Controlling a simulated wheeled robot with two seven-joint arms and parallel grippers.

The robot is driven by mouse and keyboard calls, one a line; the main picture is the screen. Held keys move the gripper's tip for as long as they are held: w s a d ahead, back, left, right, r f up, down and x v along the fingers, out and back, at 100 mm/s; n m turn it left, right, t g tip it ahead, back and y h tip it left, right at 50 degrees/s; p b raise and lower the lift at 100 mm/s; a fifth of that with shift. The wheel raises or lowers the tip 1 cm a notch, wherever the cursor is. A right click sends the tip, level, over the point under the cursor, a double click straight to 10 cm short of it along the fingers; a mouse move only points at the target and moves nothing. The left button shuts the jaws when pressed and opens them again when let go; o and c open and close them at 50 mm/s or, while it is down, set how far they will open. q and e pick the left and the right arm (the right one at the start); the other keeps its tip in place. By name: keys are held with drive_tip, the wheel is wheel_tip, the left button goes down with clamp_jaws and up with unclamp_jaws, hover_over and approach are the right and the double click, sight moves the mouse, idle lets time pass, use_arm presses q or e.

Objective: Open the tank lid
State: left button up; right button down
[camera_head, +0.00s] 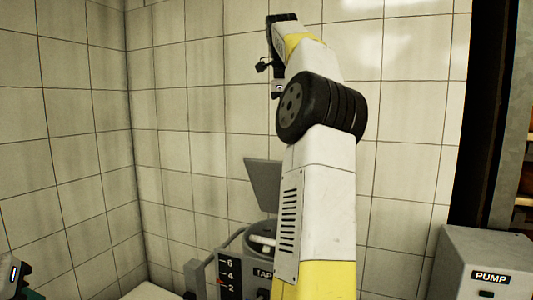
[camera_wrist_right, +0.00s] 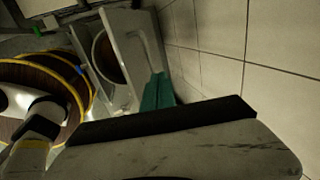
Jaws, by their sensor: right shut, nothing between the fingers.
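The tank (camera_head: 232,274) stands low in the head view, with a 6-4-2 scale and a partly covered TAP label. A flat grey panel (camera_head: 263,185), apparently its lid, stands tilted up above and behind it. My raised right arm hides part of the tank. In the right wrist view a grey box with a round dark opening (camera_wrist_right: 104,57) looks like the tank from above.
A grey pump box (camera_head: 487,265) labelled PUMP stands at the lower right. Tiled walls (camera_head: 200,110) close off the back and left. Shelving (camera_head: 526,160) is at the right edge. Round brown shapes with yellow rims (camera_wrist_right: 72,72) lie at the left of the wrist view.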

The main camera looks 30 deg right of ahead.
drive_tip(key=x, duration=0.9)
drive_tip(key=shift+f, duration=0.3)
drive_tip(key=shift+r, duration=0.1)
idle(1.0)
